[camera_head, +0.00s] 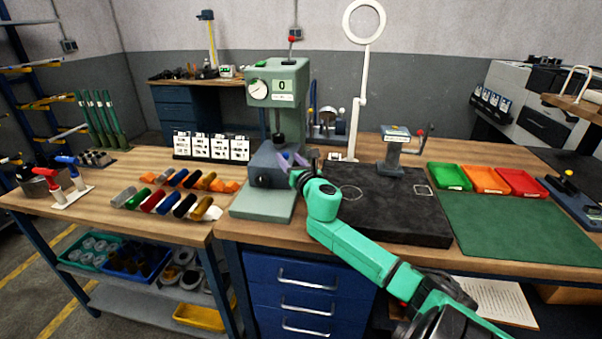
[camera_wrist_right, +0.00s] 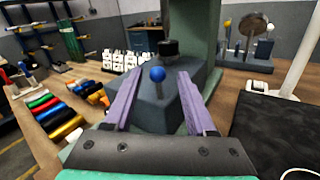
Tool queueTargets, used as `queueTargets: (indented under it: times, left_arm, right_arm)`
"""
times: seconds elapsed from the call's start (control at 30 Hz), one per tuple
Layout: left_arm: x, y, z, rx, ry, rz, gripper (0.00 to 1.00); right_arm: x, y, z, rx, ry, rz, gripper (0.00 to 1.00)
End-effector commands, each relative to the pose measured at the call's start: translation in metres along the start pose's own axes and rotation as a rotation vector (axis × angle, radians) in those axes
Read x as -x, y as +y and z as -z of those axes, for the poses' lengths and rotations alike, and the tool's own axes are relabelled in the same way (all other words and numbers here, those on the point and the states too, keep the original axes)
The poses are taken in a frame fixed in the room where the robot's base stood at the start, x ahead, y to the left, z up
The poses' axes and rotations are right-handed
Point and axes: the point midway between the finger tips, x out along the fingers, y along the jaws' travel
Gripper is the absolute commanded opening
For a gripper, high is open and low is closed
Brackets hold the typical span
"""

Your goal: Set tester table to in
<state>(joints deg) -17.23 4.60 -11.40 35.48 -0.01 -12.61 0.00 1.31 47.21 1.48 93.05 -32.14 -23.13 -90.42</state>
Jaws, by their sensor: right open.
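The tester (camera_head: 278,90) is a pale green column machine with a round dial and a "0" plate, standing on the middle bench. Its table (camera_head: 262,168) is a dark grey block low at the front of the column, over a pale green base plate. The wrist view shows this table (camera_wrist_right: 150,112) with a blue ball knob (camera_wrist_right: 157,74) on it. My right gripper (camera_head: 290,160) is at the right side of the table. In the wrist view its purple fingers are open, one on each side of the knob; I cannot tell whether they touch it. My left gripper is out of view.
A black mat (camera_head: 400,215) lies right of the tester, with a grey stand (camera_head: 394,155) behind. A white ring lamp (camera_head: 363,22) rises behind my arm. Green, orange and red trays (camera_head: 485,179) are farther right. Coloured cylinders (camera_head: 172,200) lie left of the tester.

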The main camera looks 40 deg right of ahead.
Motion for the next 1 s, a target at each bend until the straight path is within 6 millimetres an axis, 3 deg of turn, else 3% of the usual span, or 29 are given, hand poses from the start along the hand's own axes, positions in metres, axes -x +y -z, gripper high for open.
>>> queueTargets:
  times: [0.43, 1.0]
  left_arm:
    - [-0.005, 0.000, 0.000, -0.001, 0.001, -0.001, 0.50]
    - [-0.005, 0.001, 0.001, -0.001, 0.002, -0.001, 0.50]
  right_arm:
    - [0.078, -0.001, 0.002, -0.003, 0.002, 0.001, 0.56]
    - [0.085, -0.001, 0.000, -0.001, 0.000, 0.002, 0.56]
